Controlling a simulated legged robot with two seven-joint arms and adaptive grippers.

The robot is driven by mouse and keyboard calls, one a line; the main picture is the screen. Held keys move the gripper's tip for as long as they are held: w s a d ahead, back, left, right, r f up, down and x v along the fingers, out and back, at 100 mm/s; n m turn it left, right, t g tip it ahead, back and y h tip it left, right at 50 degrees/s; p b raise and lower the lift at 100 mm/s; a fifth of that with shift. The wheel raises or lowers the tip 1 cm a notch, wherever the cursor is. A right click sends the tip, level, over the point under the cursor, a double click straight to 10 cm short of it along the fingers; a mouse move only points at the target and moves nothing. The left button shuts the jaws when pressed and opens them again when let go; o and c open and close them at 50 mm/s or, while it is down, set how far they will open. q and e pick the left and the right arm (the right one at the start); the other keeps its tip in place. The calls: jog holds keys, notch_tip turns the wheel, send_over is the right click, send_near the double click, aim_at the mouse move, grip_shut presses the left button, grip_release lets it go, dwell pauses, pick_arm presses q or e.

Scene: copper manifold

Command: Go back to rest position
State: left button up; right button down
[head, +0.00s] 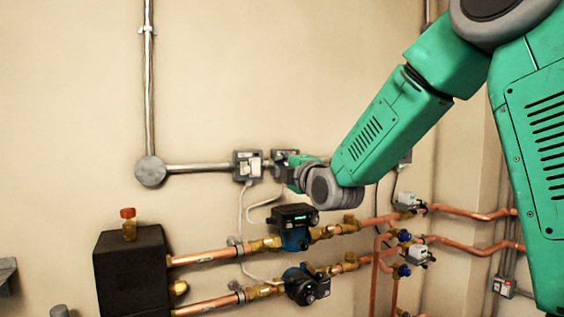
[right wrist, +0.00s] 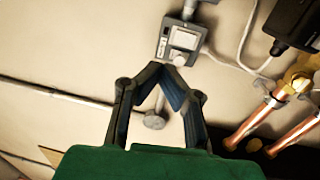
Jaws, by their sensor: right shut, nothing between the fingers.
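My right arm comes in from the upper right in the head view. Its gripper (head: 283,170) is small there, partly hidden by my wrist, in front of the wall beside the grey switch boxes. In the right wrist view the gripper (right wrist: 164,68) has its two fingertips together with nothing between them. A grey switch box (right wrist: 182,42) shows just beyond the tips; I cannot tell if they touch it. My left gripper is not in view.
Two pumps (head: 294,225) (head: 304,285) sit on copper pipes (head: 205,256) below my right gripper. A black box (head: 133,272) with a red-capped fitting (head: 128,224) stands at lower left. Valves (head: 407,202) are at right. The upper left wall is bare except for a conduit (head: 149,90).

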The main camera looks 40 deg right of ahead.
jog(key=shift+s+r, duration=0.1)
jog(key=shift+s, duration=0.1)
jog(key=a+f+m+g+y+b, duration=0.1)
jog(key=a+f+m+g+b, duration=0.2)
jog(key=f, duration=1)
jog(key=a+f+g+y+b, duration=0.15)
jog(key=a+f, duration=0.35)
jog(key=f, duration=0.9)
jog(key=s+a+f+m+g+y+b, duration=0.1)
jog(key=s+a+f+m+g, duration=0.15)
jog(key=f, duration=0.65)
jog(key=s+a+f+m+g+y+b, duration=0.1)
jog(key=s+a+f+g, duration=0.15)
jog(key=f, duration=0.55)
jog(key=s+a+f+m+g+b, duration=0.2)
jog(key=s+a+f+m+g, duration=0.1)
jog(key=s+f, duration=0.9)
jog(key=s+a+f+m+g+y+b, duration=0.1)
jog(key=s+a+f+m+g, duration=0.3)
jog(key=s+f, duration=0.9)
jog(key=s+a+g+b, duration=0.1)
jog(key=s+a, duration=0.1)
jog(key=s, duration=0.3)
jog(key=shift+a+f, duration=0.25)
jog(key=shift+a, duration=0.05)
